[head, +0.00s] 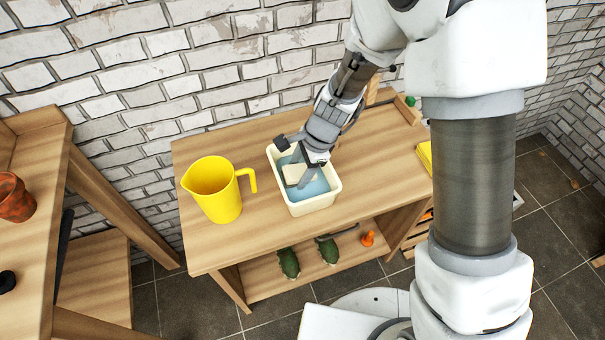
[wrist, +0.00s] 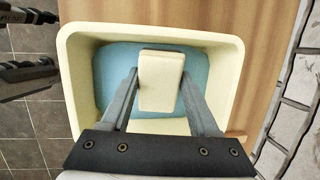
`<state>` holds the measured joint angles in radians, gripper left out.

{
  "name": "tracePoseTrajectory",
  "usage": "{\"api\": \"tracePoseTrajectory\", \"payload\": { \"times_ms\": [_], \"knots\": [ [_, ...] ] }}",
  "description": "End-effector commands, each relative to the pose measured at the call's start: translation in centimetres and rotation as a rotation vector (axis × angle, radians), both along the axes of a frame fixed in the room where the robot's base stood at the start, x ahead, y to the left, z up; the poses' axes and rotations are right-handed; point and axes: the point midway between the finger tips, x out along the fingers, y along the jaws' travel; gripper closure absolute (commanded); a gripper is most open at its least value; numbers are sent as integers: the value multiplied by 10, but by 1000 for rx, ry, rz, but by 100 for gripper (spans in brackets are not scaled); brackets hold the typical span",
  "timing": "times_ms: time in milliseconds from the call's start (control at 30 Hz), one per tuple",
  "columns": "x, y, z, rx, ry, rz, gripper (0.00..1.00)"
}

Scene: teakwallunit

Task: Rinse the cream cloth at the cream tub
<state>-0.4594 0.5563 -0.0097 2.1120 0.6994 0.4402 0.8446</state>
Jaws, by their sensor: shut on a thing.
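The cream tub (head: 318,202) stands on the wooden bench and holds blue water; its rim also shows in the wrist view (wrist: 236,75). The cream cloth (head: 292,174) is a small folded block inside the tub's outline; in the wrist view the cloth (wrist: 160,82) sits between my fingertips, over the water. My gripper (head: 300,170) reaches down into the tub and is shut on the cloth. In the wrist view my gripper (wrist: 160,90) has one finger on each side of it. I cannot tell whether the cloth touches the water.
A yellow jug (head: 215,190) stands close to the left of the tub, handle towards it. The wooden bench (head: 375,165) is clear to the right of the tub. Green objects (head: 289,263) and an orange one (head: 367,238) lie on the lower shelf. A brick wall runs behind.

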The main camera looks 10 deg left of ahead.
Motion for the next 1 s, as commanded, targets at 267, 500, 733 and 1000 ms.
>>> {"api": "tracePoseTrajectory", "payload": {
  "times_ms": [267,500,733,1000],
  "knots": [
    [0,0,-1,0,1,-2,83],
    [0,-14,-1,0,1,-2,83],
    [0,-26,-1,0,0,-1,83],
    [0,-27,0,-1,0,-1,83]
  ]
}}
